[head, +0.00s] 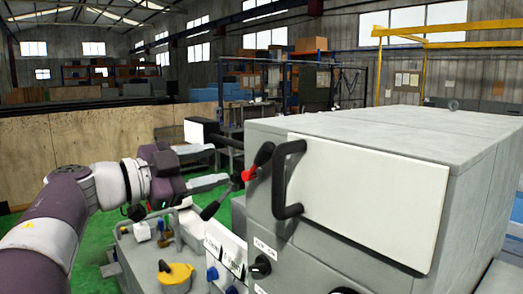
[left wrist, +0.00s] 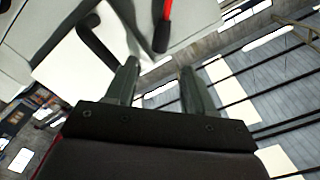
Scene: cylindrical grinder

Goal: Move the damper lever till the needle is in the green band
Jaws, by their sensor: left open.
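The lever, with a red middle (head: 248,174) and black grip (head: 264,153), stands at the near left corner of the grey machine housing. It appears to be the damper lever. In the left wrist view its black grip (left wrist: 161,37) hangs from a red part at the top, beyond the fingertips. My left gripper (head: 222,165) is open, its fingers just left of the lever; in its wrist view the gap (left wrist: 160,66) is empty. I cannot make out a needle or green band. My right gripper is out of view.
A black handle (head: 282,180) on the white panel (head: 370,205) is close right of the lever. Another black-knobbed lever (head: 210,210) is below the gripper. A yellow part (head: 175,273) and blue knobs are lower.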

